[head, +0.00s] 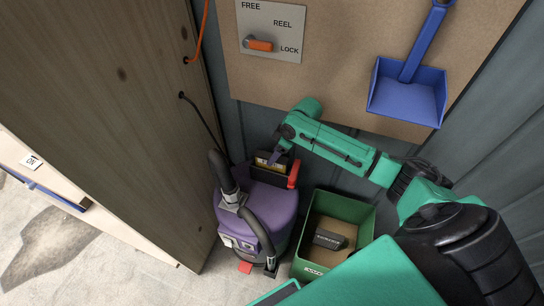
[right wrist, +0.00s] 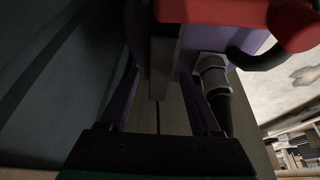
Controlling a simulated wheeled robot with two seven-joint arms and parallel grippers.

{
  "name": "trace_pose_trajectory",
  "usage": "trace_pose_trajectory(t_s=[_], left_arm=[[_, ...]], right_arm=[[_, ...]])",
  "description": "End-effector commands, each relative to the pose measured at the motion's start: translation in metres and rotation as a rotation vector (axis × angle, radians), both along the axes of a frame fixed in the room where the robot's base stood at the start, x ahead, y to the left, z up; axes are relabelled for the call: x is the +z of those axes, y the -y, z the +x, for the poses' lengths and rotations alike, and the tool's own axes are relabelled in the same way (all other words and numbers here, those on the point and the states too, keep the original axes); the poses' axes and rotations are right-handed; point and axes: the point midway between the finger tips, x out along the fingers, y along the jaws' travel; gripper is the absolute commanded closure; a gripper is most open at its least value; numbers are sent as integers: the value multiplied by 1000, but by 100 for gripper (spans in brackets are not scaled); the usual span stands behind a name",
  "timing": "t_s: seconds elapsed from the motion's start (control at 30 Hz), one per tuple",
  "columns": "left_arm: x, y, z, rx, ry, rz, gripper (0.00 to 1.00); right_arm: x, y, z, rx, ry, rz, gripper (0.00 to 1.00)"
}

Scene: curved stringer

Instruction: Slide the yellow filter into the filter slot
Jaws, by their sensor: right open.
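A purple vacuum canister (head: 257,210) stands on the floor beside the wooden panel. A dark housing (head: 268,171) sits at its upper back, with a red part (head: 294,174) at its right side. A small yellow-marked piece (head: 268,160) shows at the top of this housing; it looks like the filter in the slot, but how deep it sits I cannot tell. My right gripper (head: 277,151) is open, just above and behind the housing. In the right wrist view its fingers (right wrist: 160,108) are spread on either side of a narrow grey piece (right wrist: 164,62). My left gripper is out of view.
A green bin (head: 310,266) holding a dark labelled block (head: 328,239) stands right of the vacuum. A blue dustpan (head: 408,92) hangs on the board above. A wooden panel (head: 110,100) closes the left side. Floor is clear at front left.

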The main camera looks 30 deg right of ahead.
Motion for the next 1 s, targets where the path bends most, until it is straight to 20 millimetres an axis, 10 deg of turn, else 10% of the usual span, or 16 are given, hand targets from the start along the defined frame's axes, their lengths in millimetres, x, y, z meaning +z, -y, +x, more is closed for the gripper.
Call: trace_pose_trajectory(t_s=[0.33,1.0], left_arm=[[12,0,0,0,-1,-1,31],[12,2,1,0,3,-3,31]], right_arm=[[78,21,-24,0,-1,-1,36],[83,22,-26,1,-1,1,36]])
